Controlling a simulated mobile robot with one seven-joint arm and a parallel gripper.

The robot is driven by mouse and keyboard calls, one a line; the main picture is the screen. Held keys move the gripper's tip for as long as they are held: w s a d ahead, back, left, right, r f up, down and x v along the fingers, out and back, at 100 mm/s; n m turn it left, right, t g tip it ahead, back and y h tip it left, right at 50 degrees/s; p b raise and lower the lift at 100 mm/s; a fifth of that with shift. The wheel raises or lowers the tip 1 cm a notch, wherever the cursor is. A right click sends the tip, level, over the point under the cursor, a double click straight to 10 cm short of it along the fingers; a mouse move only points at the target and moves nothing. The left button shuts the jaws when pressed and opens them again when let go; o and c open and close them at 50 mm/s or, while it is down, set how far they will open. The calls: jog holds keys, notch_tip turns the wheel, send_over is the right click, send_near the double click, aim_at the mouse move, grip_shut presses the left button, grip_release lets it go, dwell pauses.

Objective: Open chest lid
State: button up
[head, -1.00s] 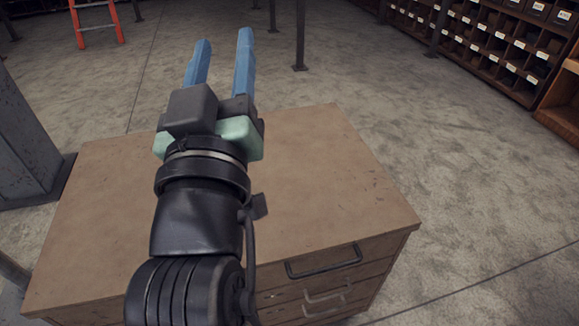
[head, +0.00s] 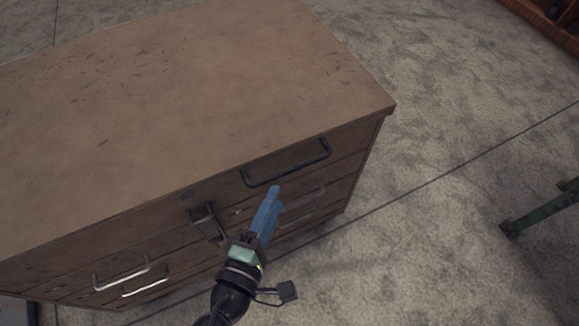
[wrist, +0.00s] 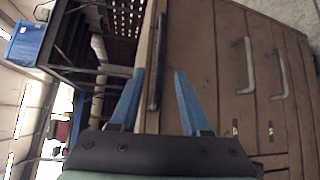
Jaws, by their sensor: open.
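The chest is a worn brown wooden box; its flat lid (head: 170,100) is down in the head view. A dark bar handle (head: 287,164) sits on the upper front near the right corner. A dark metal latch (head: 206,222) is on the front, left of that handle. My gripper (head: 268,205) is in front of the chest, just below the dark handle. In the wrist view my gripper (wrist: 158,80) has its two blue fingers apart, with the dark handle (wrist: 158,62) showing between and beyond them. They appear empty; contact with the handle cannot be told.
Silver drawer handles (head: 121,272) are on the lower front, with more in the wrist view (wrist: 244,66). Concrete floor (head: 440,220) is clear to the right of the chest. A dark green metal leg (head: 540,210) stands at the right edge.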

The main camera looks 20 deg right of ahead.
aim_at(289, 168)
jog(key=x, duration=0.9)
jog(key=shift+w+d, duration=0.1)
jog(key=shift+w, duration=0.05)
grip_shut()
jog(key=shift+f, duration=0.1)
dwell(0.9)
